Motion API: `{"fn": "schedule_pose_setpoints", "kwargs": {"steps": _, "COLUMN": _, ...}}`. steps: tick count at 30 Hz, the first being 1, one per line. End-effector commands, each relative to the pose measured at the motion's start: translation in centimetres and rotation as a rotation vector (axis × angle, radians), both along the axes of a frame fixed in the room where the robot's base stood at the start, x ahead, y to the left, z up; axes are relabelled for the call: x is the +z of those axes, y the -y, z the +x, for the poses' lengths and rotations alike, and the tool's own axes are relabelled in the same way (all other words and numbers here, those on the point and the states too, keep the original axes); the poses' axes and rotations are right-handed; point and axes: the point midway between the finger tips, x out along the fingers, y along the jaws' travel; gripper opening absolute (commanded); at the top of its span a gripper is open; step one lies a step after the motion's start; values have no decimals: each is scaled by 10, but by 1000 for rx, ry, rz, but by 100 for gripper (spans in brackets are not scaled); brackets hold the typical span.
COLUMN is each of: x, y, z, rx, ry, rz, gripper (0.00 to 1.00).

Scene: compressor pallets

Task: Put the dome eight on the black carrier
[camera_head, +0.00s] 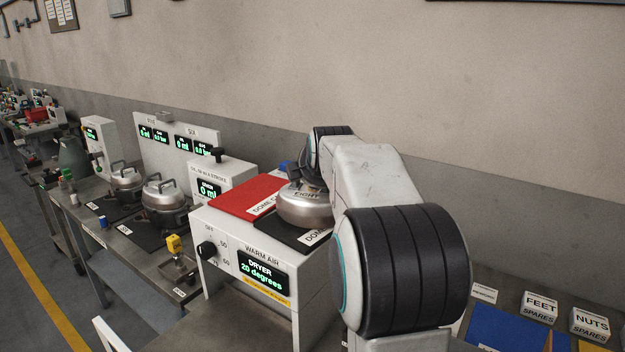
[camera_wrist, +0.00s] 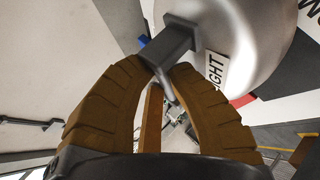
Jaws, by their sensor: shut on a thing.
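Dome eight (camera_head: 305,212) is a silver dome with an "EIGHT" label, over the black carrier (camera_head: 277,229) on top of the warm air dryer. I cannot tell whether it rests on the carrier or hangs just above it. In the wrist view the dome (camera_wrist: 245,40) fills the top, with its grey handle (camera_wrist: 172,45) between my brown fingers. My gripper (camera_wrist: 168,68) is shut on that handle. In the head view my arm hides my gripper and part of the dome.
A red carrier (camera_head: 243,195) lies beside the black one on the dryer (camera_head: 247,257). Two more silver domed vessels, one on the left (camera_head: 125,177) and one nearer (camera_head: 163,194), stand on the bench. Boxes of feet (camera_head: 539,305) and nuts (camera_head: 590,323) are at the right.

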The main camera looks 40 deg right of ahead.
Motion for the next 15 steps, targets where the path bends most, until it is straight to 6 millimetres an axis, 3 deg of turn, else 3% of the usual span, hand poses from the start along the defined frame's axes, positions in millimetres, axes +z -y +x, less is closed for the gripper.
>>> {"fn": "schedule_pose_setpoints", "kwargs": {"steps": 4, "x": 4, "y": 0, "z": 0, "rx": 0, "ry": 6, "rz": -4, "gripper": 0}}
{"fn": "schedule_pose_setpoints", "kwargs": {"steps": 5, "x": 0, "y": 0, "z": 0, "rx": 0, "ry": -2, "rz": 0, "gripper": 15}}
{"fn": "schedule_pose_setpoints", "kwargs": {"steps": 6, "x": 0, "y": 0, "z": 0, "rx": 1, "ry": -2, "rz": 0, "gripper": 19}}
{"fn": "schedule_pose_setpoints", "kwargs": {"steps": 12, "x": 0, "y": 0, "z": 0, "rx": 1, "ry": -2, "rz": 0, "gripper": 35}}
{"fn": "schedule_pose_setpoints", "kwargs": {"steps": 15, "x": 0, "y": 0, "z": 0, "rx": 1, "ry": -2, "rz": 0, "gripper": 35}}
